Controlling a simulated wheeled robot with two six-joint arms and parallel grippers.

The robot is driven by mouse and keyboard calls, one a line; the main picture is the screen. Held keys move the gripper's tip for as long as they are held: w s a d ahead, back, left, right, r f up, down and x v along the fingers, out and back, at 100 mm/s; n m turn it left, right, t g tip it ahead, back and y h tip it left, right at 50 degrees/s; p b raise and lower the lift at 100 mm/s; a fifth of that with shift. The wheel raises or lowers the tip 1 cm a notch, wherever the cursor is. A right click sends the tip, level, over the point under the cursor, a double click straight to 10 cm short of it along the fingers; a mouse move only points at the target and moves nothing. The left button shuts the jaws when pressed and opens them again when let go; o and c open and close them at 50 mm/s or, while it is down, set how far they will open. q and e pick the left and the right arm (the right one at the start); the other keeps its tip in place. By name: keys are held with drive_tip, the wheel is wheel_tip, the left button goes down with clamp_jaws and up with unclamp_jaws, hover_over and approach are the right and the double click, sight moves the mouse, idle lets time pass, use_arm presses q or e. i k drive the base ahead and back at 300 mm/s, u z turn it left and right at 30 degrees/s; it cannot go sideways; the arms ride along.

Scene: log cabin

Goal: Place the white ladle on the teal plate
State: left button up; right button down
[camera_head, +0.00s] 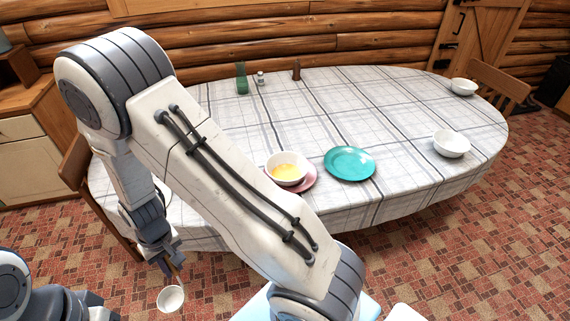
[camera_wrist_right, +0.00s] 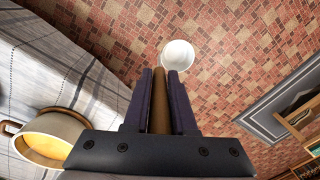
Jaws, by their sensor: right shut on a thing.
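The white ladle (camera_head: 171,299) hangs over the floor in front of the table's left end, bowl outward. My right gripper (camera_head: 176,270) is shut on its brown handle. In the right wrist view the handle (camera_wrist_right: 159,105) runs between the two dark fingers of the gripper (camera_wrist_right: 160,100), and the white bowl of the ladle (camera_wrist_right: 178,56) shows beyond the tips. The teal plate (camera_head: 350,163) lies empty near the table's front edge, well to the right of the ladle. My left gripper is out of view; only part of its arm shows at bottom left.
A white bowl with yellow contents (camera_head: 287,168) sits on a pink plate (camera_head: 308,184), just left of the teal plate. A pot (camera_wrist_right: 50,135) stands on the tablecloth (camera_wrist_right: 60,60) beside my right gripper. White bowls (camera_head: 451,144) stand at the right. The table's middle is clear.

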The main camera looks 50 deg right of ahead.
sight(347, 166)
drive_tip(key=u, duration=2.15)
drive_tip(key=k, duration=2.2)
drive_tip(key=z, duration=2.45)
